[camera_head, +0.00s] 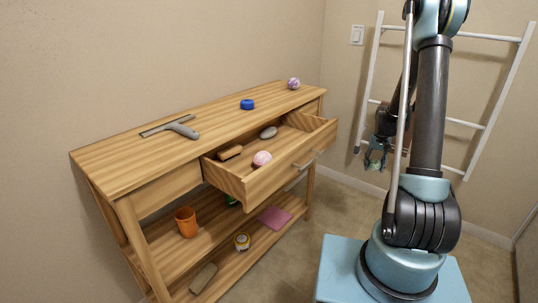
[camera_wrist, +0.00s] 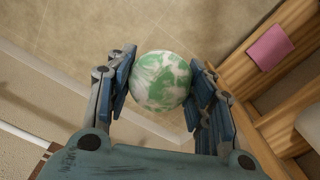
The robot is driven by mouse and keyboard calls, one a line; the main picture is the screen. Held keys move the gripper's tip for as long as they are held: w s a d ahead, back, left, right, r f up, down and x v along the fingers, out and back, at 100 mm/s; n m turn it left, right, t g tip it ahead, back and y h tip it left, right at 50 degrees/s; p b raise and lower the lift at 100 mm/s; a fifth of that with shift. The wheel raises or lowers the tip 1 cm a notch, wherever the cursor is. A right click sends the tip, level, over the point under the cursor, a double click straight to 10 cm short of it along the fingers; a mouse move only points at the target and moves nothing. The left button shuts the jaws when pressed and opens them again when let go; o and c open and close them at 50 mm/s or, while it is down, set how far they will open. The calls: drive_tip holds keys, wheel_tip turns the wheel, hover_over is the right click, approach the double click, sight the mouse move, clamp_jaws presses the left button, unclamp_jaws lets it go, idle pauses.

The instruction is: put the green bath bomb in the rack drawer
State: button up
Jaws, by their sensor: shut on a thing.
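The green and white marbled bath bomb (camera_wrist: 161,81) sits between the two fingers of my gripper (camera_wrist: 160,88) in the wrist view, with a pad against each side. In the head view my gripper (camera_head: 375,157) hangs above the floor to the right of the wooden rack, apart from it; the bath bomb is hard to make out there. The rack drawer (camera_head: 270,184) is pulled open. Inside it are a pink ball (camera_head: 262,158), a grey stone-like object (camera_head: 268,132) and a brown brush-like block (camera_head: 229,152).
The rack top (camera_head: 120,167) bears a squeegee (camera_head: 180,128), a blue round item (camera_head: 248,104) and a purple-white ball (camera_head: 293,83). Lower shelves hold an orange cup (camera_head: 186,222), a yellow-white ball (camera_head: 242,242) and a pink cloth (camera_head: 274,218). A white ladder rack (camera_head: 368,75) stands behind my arm.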

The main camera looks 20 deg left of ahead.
sight(274, 146)
drive_tip(key=s+a+r+n, duration=0.3)
drive_tip(key=s+a+r, duration=0.1)
drive_tip(key=r, duration=0.5)
drive_tip(key=s+a+r+n, duration=0.2)
drive_tip(key=s+a+r, duration=0.2)
drive_tip(key=r, duration=0.6)
drive_tip(key=s+a+r+n, duration=0.3)
drive_tip(key=s+a+r, duration=0.15)
drive_tip(key=r, duration=0.45)
drive_tip(key=s+a+r+n, duration=0.15)
drive_tip(key=s+a, duration=0.25)
drive_tip(key=a, duration=0.4)
drive_tip(key=s+a+f+n, duration=0.1)
drive_tip(key=s+a+n, duration=0.1)
drive_tip(key=s+a, duration=0.4)
drive_tip(key=s+a+r+n, duration=0.1)
drive_tip(key=s+a+n, duration=0.15)
drive_tip(key=a, duration=0.65)
drive_tip(key=shift+m, duration=0.5)
drive_tip(key=shift+s+d+f, duration=0.1)
drive_tip(key=shift+s+f, duration=0.1)
drive_tip(key=shift+f, duration=2.15)
drive_tip(key=shift+s+d+f, duration=0.1)
drive_tip(key=shift+s+f, duration=0.05)
drive_tip(key=shift+f, duration=2.15)
drive_tip(key=o, duration=1.1)
drive_tip(key=shift+o, duration=0.2)
